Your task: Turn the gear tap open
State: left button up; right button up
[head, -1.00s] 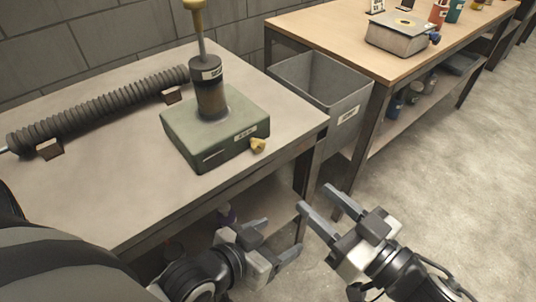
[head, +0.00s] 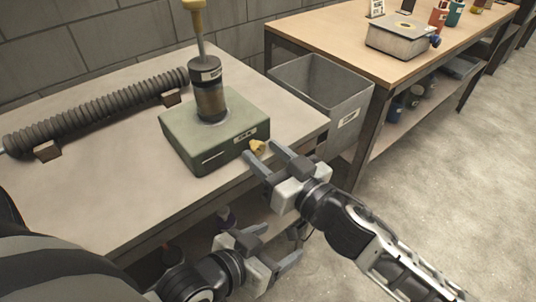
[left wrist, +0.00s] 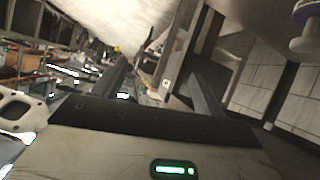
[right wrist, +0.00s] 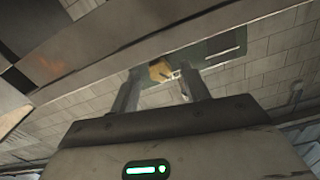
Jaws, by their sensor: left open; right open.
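The gear tap is a small yellow knob (head: 257,146) on the front side of a green box (head: 215,135) on the near table. My right gripper (head: 262,155) is open, with its fingertips close to the knob. In the right wrist view the yellow knob (right wrist: 160,70) shows between the tips of the open fingers (right wrist: 158,82); I cannot tell whether they touch it. My left gripper (head: 262,247) is open and empty, low in front of the table edge. In the left wrist view its fingers (left wrist: 160,85) have nothing between them.
A dark cylinder with a yellow-topped rod (head: 210,92) stands on the box. A ribbed hose (head: 95,112) lies on blocks along the back of the table (head: 85,200). A grey bin (head: 335,105) stands at the right, beside a second table (head: 330,32).

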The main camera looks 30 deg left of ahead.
jog(key=c, duration=1)
pick_arm(q)
jog(key=shift+f, duration=0.15)
jog(key=shift+p, duration=0.3)
pick_arm(e)
jog(key=shift+n, duration=0.3)
jog(key=n+p, duration=0.1)
jog(key=n, duration=0.1)
jog(key=shift+r+n+p, duration=0.1)
jog(key=shift+n+p, duration=0.65)
jog(key=shift+n, duration=0.55)
pick_arm(q)
jog(key=shift+a+r, duration=0.1)
jog(key=shift+r, duration=0.7)
pick_arm(e)
jog(key=shift+n, duration=0.8)
pick_arm(q)
jog(key=shift+g+p, duration=0.3)
